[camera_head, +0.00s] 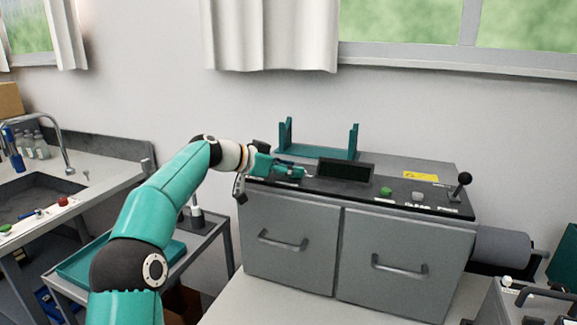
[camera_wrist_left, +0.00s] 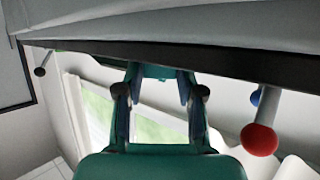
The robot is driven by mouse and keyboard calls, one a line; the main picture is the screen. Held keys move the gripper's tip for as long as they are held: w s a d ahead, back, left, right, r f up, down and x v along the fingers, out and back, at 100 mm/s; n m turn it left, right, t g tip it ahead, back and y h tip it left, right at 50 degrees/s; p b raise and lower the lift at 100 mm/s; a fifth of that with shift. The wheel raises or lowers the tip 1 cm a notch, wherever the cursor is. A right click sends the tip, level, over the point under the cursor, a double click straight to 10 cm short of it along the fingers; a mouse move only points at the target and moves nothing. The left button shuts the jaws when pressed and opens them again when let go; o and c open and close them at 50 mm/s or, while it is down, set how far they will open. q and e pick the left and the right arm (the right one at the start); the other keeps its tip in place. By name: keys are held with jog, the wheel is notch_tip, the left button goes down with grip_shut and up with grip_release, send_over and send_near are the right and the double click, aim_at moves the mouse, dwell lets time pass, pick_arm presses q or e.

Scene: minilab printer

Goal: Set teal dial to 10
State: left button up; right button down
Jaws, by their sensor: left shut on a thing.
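The grey printer console (camera_head: 300,235) stands against the wall, with a dark control panel along its top. My left gripper (camera_head: 298,171) reaches over the left part of this panel. In the left wrist view, the gripper (camera_wrist_left: 158,85) has its fingers closed around a teal piece at the panel edge, which looks like the teal dial (camera_wrist_left: 153,71). In the head view the gripper covers the dial, and its scale and setting cannot be read. My right gripper is in neither view.
The panel carries a dark display (camera_head: 345,169), a green button (camera_head: 386,191), a grey button (camera_head: 417,196) and a black-knobbed lever (camera_head: 460,185). A teal bracket (camera_head: 318,152) stands behind. A red-ball lever (camera_wrist_left: 259,139) shows in the wrist view. A sink (camera_head: 38,197) is at left.

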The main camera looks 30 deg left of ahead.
pick_arm(q)
jog(key=o, duration=1.1)
jog(key=v, duration=1.2)
jog(key=shift+f, duration=0.1)
